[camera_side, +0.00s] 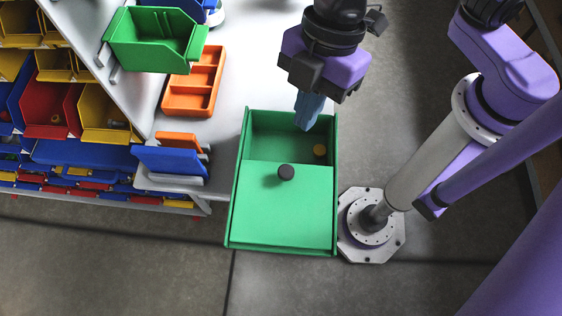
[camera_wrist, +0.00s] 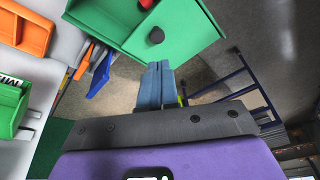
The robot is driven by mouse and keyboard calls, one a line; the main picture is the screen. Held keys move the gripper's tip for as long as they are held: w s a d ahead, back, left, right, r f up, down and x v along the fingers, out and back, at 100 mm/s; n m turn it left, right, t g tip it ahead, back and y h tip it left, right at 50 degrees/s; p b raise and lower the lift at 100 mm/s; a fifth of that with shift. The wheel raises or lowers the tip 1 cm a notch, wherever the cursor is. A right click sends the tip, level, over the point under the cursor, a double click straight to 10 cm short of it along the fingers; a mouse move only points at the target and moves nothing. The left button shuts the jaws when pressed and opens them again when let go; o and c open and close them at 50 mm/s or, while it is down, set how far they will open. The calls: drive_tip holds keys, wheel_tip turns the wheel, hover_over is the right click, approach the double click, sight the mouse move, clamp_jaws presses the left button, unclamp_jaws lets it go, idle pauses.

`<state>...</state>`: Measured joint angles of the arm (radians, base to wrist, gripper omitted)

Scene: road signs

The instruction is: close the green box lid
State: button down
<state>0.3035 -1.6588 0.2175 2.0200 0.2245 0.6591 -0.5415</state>
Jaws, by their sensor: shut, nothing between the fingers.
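The green box (camera_side: 333,215) stands open at its far end in the side view. Its flat green lid (camera_side: 280,215) covers the nearer part and has a round dark knob (camera_side: 286,172) close to its far edge. A small yellow round thing (camera_side: 320,150) shows in the uncovered part. My gripper (camera_side: 307,122) has blue fingers, shut and empty, pointing down over the uncovered far end, beyond the knob. In the wrist view the fingers (camera_wrist: 158,66) are together, and the lid's knob (camera_wrist: 156,35) shows just past their tips. I cannot tell whether the fingertips touch the box.
An orange divided tray (camera_side: 192,88) and a green bin (camera_side: 150,42) are to the left on the white table. Racks of coloured bins (camera_side: 70,105) fill the far left. Grey floor is open in front.

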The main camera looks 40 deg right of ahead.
drive_tip(key=n, duration=0.2)
hover_over(281, 187)
drive_tip(key=f, duration=0.1)
drive_tip(key=shift+y, duration=0.3)
drive_tip(key=x, duration=1)
drive_tip(key=shift+s+a+f, duration=0.1)
drive_tip(key=shift+a+f, duration=0.05)
drive_tip(key=shift+a, duration=0.05)
drive_tip(key=shift+w+d+f, duration=0.1)
drive_tip(key=shift+w+d, duration=0.05)
drive_tip(key=shift+d, duration=0.35)
drive_tip(key=shift+w+d, duration=0.2)
drive_tip(key=shift+d, duration=0.3)
drive_tip(key=shift+w+d+f, duration=0.1)
drive_tip(key=shift+d, duration=0.3)
drive_tip(key=shift+w+d+f, duration=0.1)
drive_tip(key=shift+w+d, duration=0.05)
drive_tip(key=shift+d, duration=0.3)
drive_tip(key=shift+r, duration=0.1)
